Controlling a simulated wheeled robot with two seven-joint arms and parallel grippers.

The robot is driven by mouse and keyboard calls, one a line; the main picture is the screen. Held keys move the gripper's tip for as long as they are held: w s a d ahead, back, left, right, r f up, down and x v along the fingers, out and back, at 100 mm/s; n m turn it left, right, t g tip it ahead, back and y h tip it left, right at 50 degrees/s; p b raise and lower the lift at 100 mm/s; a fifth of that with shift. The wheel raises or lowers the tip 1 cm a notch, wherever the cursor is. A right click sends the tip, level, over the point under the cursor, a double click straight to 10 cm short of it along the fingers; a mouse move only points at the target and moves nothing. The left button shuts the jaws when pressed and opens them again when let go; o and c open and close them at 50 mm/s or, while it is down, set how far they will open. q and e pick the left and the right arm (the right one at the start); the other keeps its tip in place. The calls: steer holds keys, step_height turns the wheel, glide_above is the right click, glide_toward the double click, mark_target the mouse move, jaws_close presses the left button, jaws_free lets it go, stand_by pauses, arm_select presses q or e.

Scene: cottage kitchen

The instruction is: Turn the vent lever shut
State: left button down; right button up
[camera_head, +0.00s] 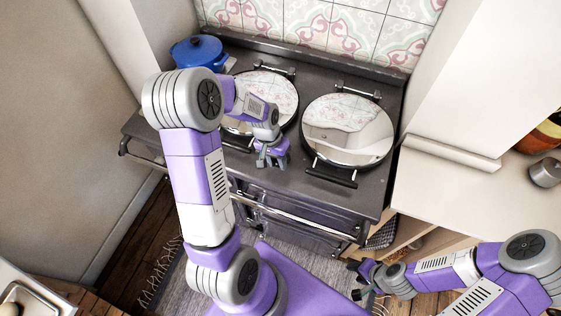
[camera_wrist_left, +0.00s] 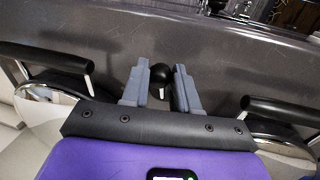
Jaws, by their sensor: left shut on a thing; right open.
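The vent lever shows in the left wrist view as a round black knob (camera_wrist_left: 160,72) on a short pale stem. It is between the two grey fingers of my left gripper (camera_head: 269,163), which is shut on it. In the head view this gripper is at the front of the dark range cooker (camera_head: 352,198), between and below the two round lids, and it hides the lever. The lever's angle cannot be read. My right gripper (camera_head: 366,281) is open and empty, low in front of the cooker.
Two shiny round lids, a left one (camera_head: 268,95) and a right one (camera_head: 346,130), have black handles near my left gripper. A rail (camera_head: 300,222) runs along the cooker front. A blue pot (camera_head: 197,50) stands at back left. A counter (camera_head: 470,190) is at right.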

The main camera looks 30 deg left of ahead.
arm_select(q)
steer(key=shift+a+m, duration=0.25)
steer(key=shift+m, duration=0.25)
steer(key=c, duration=0.9)
jaws_free()
steer(key=shift+o, duration=0.2)
steer(key=shift+r, duration=0.1)
step_height(320, 180, up, 7)
steer(key=a, duration=0.1)
steer(key=shift+s+a+r+p, duration=0.15)
steer(key=shift+a+p, duration=0.1)
steer(key=shift+p, duration=0.05)
